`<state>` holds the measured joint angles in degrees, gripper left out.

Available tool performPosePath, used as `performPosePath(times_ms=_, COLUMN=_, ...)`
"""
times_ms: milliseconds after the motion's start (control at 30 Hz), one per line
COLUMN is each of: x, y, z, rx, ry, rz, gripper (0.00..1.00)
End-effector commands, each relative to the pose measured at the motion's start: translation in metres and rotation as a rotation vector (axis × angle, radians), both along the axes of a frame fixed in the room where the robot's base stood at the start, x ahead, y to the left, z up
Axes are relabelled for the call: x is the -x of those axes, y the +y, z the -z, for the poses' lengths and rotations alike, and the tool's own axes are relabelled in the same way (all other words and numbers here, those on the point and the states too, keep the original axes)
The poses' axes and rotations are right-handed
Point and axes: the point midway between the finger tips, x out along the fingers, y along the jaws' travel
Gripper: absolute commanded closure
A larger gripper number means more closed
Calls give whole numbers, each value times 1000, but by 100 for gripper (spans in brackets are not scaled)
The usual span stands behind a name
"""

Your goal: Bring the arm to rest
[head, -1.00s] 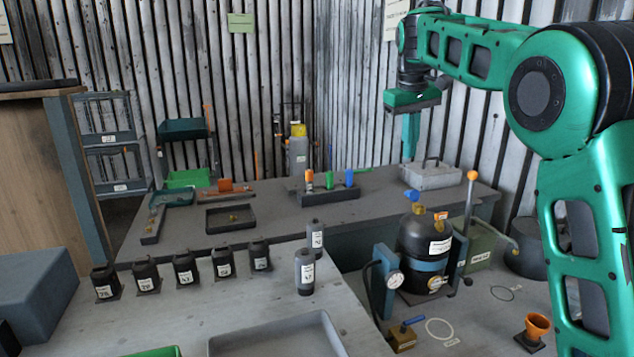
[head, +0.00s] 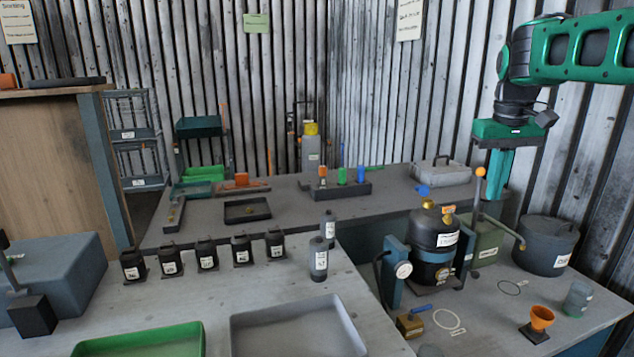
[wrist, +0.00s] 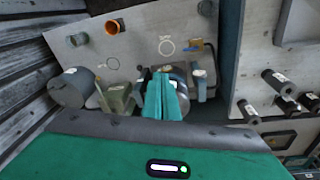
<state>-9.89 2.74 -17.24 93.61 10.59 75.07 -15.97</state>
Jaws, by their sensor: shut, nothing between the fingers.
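My gripper (head: 493,198) hangs from the green arm at the upper right of the head view, pointing down, its teal fingers together and empty. It is in the air and appears above the right-hand bench, near the orange-knobbed lever (head: 480,172). In the wrist view the closed fingers (wrist: 166,84) show in front of the blower housing assembly, and nothing is between them. The dark blower housing (head: 433,240) with a white label stands between blue posts on the right bench. My fingers hide part of it in the wrist view.
An orange funnel (head: 541,318), a grey pot (head: 546,245) and a brass block (head: 410,325) stand on the right bench. Several black bottles (head: 206,256) line the front bench beside a grey tray (head: 236,330). A grey lidded box (head: 440,174) sits on the back bench.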

Motion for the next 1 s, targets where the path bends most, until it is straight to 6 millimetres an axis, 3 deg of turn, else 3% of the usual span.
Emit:
performPosePath(times_ms=33, x=28, y=-13, z=10, rx=-14, ry=9, rz=46, gripper=100)
performPosePath(times_ms=267, x=147, y=-42, z=68, rx=-65, ry=47, rz=240, gripper=100)
performPosePath(times_ms=400, x=221, y=-44, z=109, rx=-90, ry=68, rz=351, gripper=100)
performPosePath(times_ms=600, x=303, y=-32, z=163, rx=-112, ry=96, rz=472, gripper=100)
performPosePath(times_ms=700, x=327, y=-26, z=179, rx=-117, ry=103, rz=507, gripper=100)
performPosePath(times_ms=800, x=338, y=-25, z=187, rx=-119, ry=108, rz=523, gripper=100)
performPosePath(times_ms=1000, x=340, y=-24, z=189, rx=-119, ry=108, rz=527, gripper=100)
